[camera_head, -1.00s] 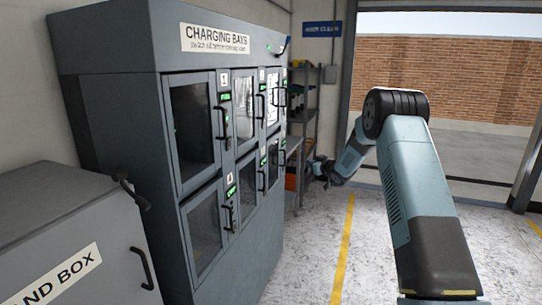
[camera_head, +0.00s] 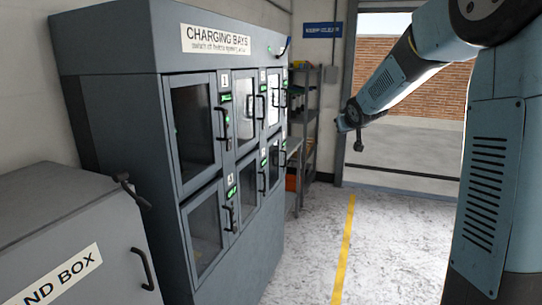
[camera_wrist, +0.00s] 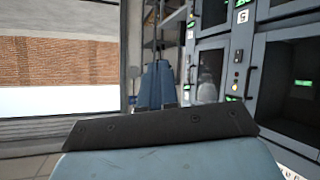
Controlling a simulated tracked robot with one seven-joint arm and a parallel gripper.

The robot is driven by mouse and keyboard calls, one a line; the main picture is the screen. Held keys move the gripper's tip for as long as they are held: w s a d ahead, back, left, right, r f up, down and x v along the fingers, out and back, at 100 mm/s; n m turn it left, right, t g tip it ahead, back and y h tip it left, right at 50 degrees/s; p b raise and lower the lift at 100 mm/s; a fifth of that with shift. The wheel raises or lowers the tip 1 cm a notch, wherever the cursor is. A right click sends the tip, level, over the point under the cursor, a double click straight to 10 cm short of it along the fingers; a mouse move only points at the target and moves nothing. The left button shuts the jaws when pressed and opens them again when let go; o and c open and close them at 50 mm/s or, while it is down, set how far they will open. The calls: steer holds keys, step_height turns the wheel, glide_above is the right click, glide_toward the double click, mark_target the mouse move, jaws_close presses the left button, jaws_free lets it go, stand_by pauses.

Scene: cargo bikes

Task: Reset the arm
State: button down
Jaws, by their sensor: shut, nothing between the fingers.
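My arm is blue-grey with dark joints and fills the right side of the head view. It is raised and bent, with its forearm reaching left and down across the open doorway. My gripper (camera_head: 350,122) is small and dark at the end of that forearm. It is shut and empty, in free air to the right of the charging cabinet (camera_head: 115,130) and touching nothing. Its fingertips are too small to make out well. The wrist view shows blue-grey and dark parts of my own arm across the bottom, and no fingers.
The grey charging cabinet with several glass doors and black handles stands at left; its doors show in the wrist view (camera_wrist: 287,85). A grey sand box (camera_head: 75,235) is at front left. Shelves (camera_head: 302,125) stand behind. The floor beside the yellow line (camera_head: 344,245) is clear.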

steer(key=s+f+m+g, duration=0.1)
steer(key=s+g, duration=0.2)
steer(key=s, duration=1.9)
steer(key=s+a+f+m+g, duration=0.1)
steer(key=s+g, duration=0.2)
steer(key=s, duration=2)
steer(key=shift+a+f, duration=0.25)
steer(key=shift+f, duration=0.15)
steer(key=shift+s, duration=0.1)
